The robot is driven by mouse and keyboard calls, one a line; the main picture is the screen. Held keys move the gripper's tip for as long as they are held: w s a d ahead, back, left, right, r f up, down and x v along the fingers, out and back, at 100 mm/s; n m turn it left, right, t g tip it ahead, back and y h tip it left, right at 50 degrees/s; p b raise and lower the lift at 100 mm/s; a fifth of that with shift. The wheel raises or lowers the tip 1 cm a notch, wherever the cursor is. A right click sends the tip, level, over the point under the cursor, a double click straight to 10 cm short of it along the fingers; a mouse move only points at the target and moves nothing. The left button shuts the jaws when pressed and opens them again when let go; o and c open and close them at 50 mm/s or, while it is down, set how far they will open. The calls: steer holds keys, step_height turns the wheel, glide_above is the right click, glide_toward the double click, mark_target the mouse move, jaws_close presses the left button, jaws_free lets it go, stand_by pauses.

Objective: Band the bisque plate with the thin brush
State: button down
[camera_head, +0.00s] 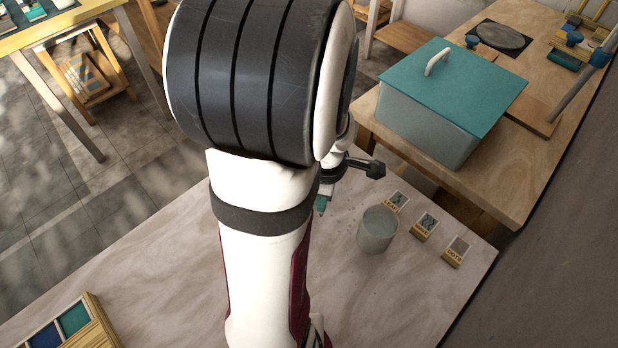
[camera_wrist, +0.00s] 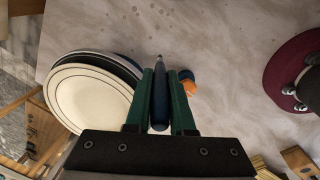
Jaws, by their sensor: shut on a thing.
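In the wrist view, my gripper (camera_wrist: 160,73) has its two green fingers closed on a dark blue, slim tool with a narrow metal tip, which looks like the thin brush (camera_wrist: 159,105). The tool lies lengthwise between the fingers, its tip just past the fingertips. A round cream plate (camera_wrist: 88,98) with a thin dark ring inside its rim is left of the fingers, overlapping darker-rimmed plates behind it; I cannot tell whether it is the bisque plate. In the head view my arm hides most of the gripper; a green finger (camera_head: 321,204) shows beside it.
A small orange and blue object (camera_wrist: 188,83) is just right of the fingers. In the head view, a translucent cup (camera_head: 377,230) and several small label stands (camera_head: 456,250) are at the table's right. A teal-lidded box (camera_head: 430,110) stands behind. Glaze-coloured tiles (camera_head: 75,318) sit at lower left.

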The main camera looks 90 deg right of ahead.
steer(key=w+d, duration=0.1)
steer(key=w, duration=1.2)
steer(key=shift+w+d, duration=0.3)
steer(key=shift+s+d, duration=0.25)
steer(key=shift+d, duration=0.15)
